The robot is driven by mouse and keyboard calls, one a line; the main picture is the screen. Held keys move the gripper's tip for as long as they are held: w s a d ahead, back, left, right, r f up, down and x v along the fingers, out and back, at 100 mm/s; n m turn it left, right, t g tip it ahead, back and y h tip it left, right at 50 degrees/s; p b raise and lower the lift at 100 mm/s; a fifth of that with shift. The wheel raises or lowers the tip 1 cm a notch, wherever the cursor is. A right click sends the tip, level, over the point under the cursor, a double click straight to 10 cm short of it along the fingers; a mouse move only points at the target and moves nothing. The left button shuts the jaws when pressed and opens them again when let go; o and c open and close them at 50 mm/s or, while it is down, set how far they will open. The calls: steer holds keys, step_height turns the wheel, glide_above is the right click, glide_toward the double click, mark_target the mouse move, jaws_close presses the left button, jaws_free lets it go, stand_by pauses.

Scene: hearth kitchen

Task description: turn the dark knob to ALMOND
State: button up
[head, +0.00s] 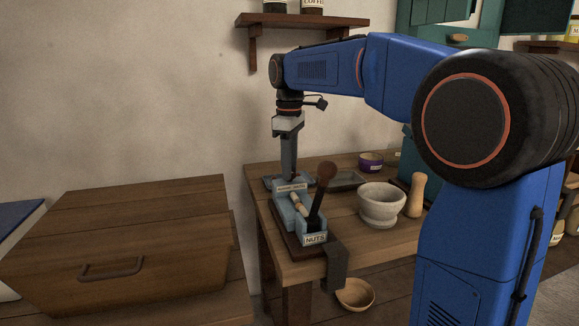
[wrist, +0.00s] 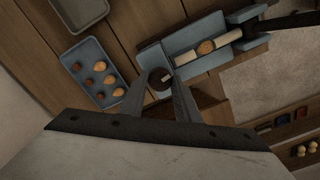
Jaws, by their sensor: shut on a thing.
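The dark knob (wrist: 160,77) is round with a pale mark on its face. It sits between the fingertips of my gripper (wrist: 161,88) in the wrist view, and the fingers are shut on it. In the head view my gripper (head: 290,172) points straight down at the far end of a pale blue device (head: 288,210), and its fingers mostly hide the knob. A small label (head: 291,187) on the device is too small to read, so I cannot tell the knob's setting. A nut (wrist: 206,47) lies between pale rollers (wrist: 223,39) on the device.
A blue tray (wrist: 76,49) with several nuts lies beside the knob. A dark lever (head: 323,190) rises from the device, above a NUTS box (head: 314,239). A stone mortar (head: 380,210) and wooden pestle (head: 415,195) stand to the right.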

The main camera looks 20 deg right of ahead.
steer(key=m, duration=0.5)
steer(key=shift+m, duration=0.3)
steer(key=m, duration=0.5)
steer(key=shift+m, duration=0.3)
steer(key=o, duration=1)
steer(key=shift+o, duration=0.2)
step_height(320, 180, up, 17)
steer(key=shift+r, duration=0.2)
